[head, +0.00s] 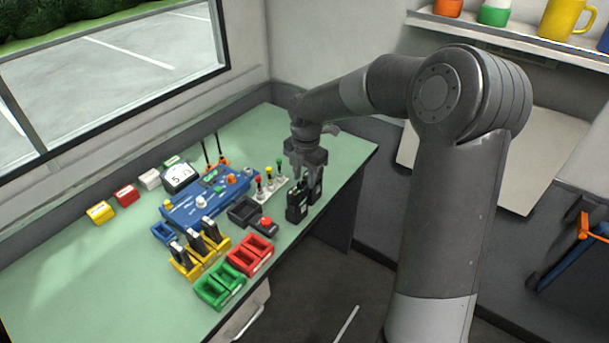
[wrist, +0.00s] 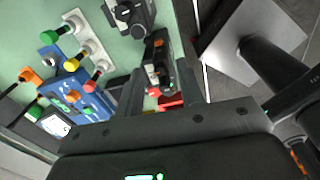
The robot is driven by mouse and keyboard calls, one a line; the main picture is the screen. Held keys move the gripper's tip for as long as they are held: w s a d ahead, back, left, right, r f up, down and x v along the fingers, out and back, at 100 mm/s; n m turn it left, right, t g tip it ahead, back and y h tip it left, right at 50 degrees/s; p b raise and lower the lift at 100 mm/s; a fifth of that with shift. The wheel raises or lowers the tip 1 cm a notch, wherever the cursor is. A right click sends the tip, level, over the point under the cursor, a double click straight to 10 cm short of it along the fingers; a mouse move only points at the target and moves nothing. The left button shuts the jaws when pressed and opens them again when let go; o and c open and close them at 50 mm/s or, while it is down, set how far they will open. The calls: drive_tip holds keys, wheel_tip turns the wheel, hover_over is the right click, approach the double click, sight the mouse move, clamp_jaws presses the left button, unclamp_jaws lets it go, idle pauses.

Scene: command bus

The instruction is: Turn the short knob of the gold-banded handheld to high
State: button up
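Two black handhelds stand upright side by side near the table's right edge, a front one (head: 297,204) and a rear one (head: 316,183). My gripper (head: 307,160) points down just above them. In the wrist view, one handheld (wrist: 158,68) with an orange knob or cap, a pale patch and a small green light lies between the two spread fingers of my gripper (wrist: 158,80). Gaps seem to show on both sides of it. The other handheld (wrist: 130,15) is beyond, at the top edge. I cannot make out a gold band or the knob's setting on either.
A stand with red, yellow and green knobs (head: 268,186) is left of the handhelds. A blue console (head: 207,195), black tray (head: 243,211), red button box (head: 265,223), yellow rack (head: 196,262), red bins (head: 249,256) and green bins (head: 219,288) crowd the table. The front left is clear.

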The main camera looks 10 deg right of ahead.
sight(305, 182)
clamp_jaws()
idle(0.4)
drive_tip(key=shift+m, duration=1.5)
unclamp_jaws()
wheel_tip(305, 182, up, 11)
drive_tip(key=shift+s, duration=0.2)
